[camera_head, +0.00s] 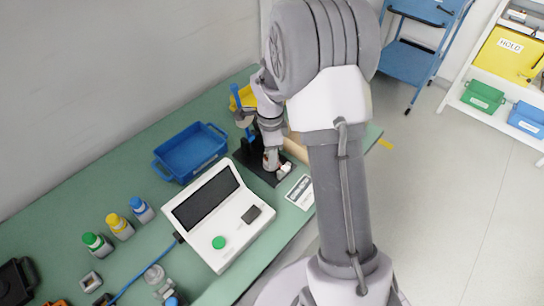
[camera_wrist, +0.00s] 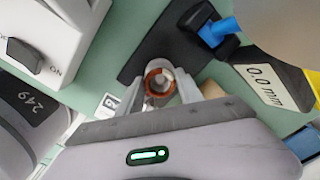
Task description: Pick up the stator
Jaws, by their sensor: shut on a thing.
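The stator (camera_wrist: 158,74) is a small ring with copper-coloured windings, seen from above in the wrist view. My gripper (camera_wrist: 160,88) has one finger on each side of it and is shut on it. In the head view my gripper (camera_head: 271,160) points down over a black plate (camera_head: 252,168) on the green bench. The stator cannot be made out clearly there. The black plate (camera_wrist: 140,60) also shows behind the stator in the wrist view. I cannot tell whether the stator touches the plate.
A white device with a dark screen (camera_head: 206,200) stands near the gripper, and a blue tray (camera_head: 188,150) lies behind it. A blue-and-black fixture (camera_wrist: 212,32) and a gauge reading 0.0 mm (camera_wrist: 268,80) are close by. Several bottles (camera_head: 120,226) stand at left.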

